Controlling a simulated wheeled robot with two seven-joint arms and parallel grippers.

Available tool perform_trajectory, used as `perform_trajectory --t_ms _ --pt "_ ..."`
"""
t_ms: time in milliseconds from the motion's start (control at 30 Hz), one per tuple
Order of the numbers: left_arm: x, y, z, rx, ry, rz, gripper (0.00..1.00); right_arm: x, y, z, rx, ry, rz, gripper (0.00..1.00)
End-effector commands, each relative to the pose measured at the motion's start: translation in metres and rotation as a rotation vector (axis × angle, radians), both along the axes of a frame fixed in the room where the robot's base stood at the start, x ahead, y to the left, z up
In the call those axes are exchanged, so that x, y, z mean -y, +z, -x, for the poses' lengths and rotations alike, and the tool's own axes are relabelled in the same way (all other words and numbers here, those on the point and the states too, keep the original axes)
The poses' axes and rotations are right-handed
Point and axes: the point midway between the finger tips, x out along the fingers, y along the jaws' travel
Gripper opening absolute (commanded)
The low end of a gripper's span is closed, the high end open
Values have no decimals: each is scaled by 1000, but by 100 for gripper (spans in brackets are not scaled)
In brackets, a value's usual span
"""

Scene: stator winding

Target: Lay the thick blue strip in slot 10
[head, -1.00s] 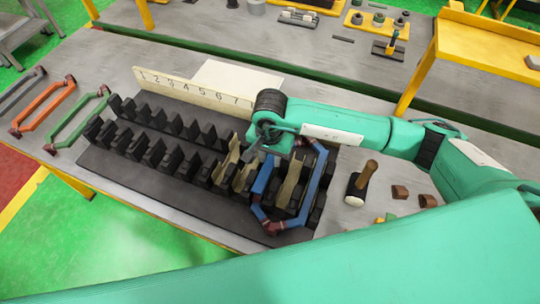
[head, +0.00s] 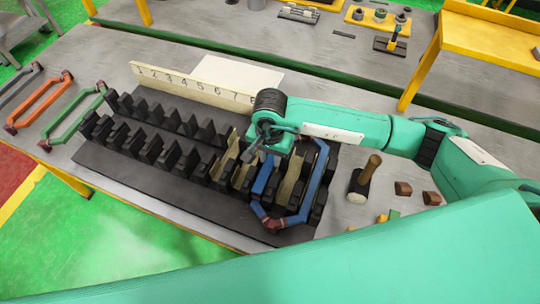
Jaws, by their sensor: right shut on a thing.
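The thick blue strip (head: 318,182) is a long loop with dark red ends, over the right end of the black slotted block (head: 150,190). My right gripper (head: 264,156) is shut on its left leg, near the far end. The near end of the strip lies low by the front row of teeth. The strip's far end is partly hidden by my gripper and arm, so how deep the legs sit in the slots cannot be told. Cream liners (head: 291,180) show in some right-hand slots. The numbered board (head: 190,83) stands behind; its higher numbers are hidden. My left gripper is not in view.
Grey, orange (head: 40,103) and green (head: 77,118) strips lie at the left. A mallet (head: 364,178) and small brown blocks (head: 403,188) lie right of the slotted block. A yellow shelf (head: 490,42) stands at the back right.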

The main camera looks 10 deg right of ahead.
Motion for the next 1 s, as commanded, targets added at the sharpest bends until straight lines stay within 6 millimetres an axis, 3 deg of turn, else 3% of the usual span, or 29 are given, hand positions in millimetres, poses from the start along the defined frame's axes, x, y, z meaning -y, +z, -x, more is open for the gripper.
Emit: perform_trajectory --t_ms 1000 --pt "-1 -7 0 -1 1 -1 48 0 -4 0 1 0 0 0"
